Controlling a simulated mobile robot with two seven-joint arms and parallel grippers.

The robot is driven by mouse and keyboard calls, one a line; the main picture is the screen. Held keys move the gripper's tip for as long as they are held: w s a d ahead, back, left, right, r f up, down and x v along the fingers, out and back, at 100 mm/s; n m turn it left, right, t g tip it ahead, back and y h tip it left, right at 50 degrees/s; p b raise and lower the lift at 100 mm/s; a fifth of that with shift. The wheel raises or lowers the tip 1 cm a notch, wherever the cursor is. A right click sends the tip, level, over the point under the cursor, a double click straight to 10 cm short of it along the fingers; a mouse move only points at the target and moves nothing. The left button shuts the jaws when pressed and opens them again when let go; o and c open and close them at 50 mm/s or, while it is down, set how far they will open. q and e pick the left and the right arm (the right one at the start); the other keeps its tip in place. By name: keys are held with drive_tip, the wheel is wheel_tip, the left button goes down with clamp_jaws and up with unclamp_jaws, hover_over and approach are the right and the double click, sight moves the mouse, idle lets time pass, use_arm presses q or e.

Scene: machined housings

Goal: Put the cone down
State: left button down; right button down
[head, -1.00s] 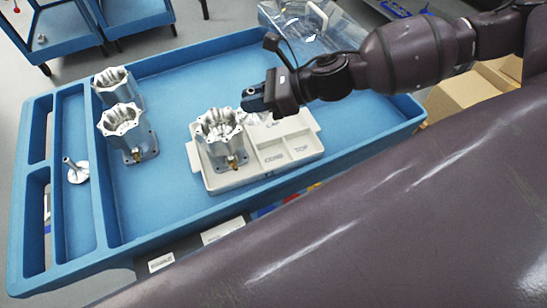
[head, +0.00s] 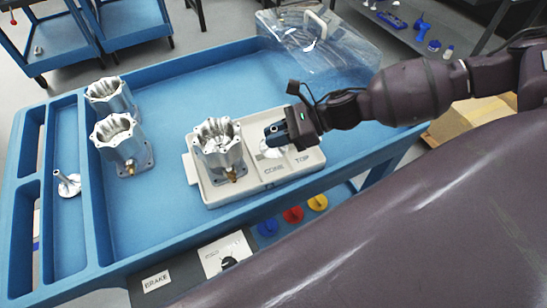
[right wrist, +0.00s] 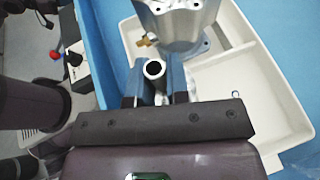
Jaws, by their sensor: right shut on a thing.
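The silver cone (head: 270,151), with a flared base and a tube stem, is in my right gripper (head: 275,137). The gripper is shut on its stem; the hollow stem end (right wrist: 153,70) shows between the fingers (right wrist: 154,84) in the right wrist view. The cone's base is at the compartment marked CONE in the pale tray (head: 222,196). I cannot tell whether it touches the tray floor. A silver housing (head: 218,150) stands in the tray just left of the gripper, also in the right wrist view (right wrist: 180,25). My left gripper is not in view.
Two more housings (head: 122,140) (head: 108,97) stand on the blue cart (head: 165,215) at left. Another stemmed silver part (head: 67,184) lies in the cart's side slot. A clear bin (head: 318,45) stands at the back. The cart top between is free.

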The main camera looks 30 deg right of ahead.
sight(275, 149)
wheel_tip(275, 149, down, 4)
drive_tip(key=shift+r, duration=0.25)
drive_tip(key=shift+f+b, duration=0.35)
drive_tip(key=shift+f, duration=0.45)
wheel_tip(275, 149, down, 3)
drive_tip(key=shift+f+b, duration=0.15)
drive_tip(key=shift+b, duration=0.15)
drive_tip(key=shift+f, duration=0.2)
drive_tip(key=shift+f, duration=0.15)
drive_tip(key=c, duration=1.1)
unclamp_jaws()
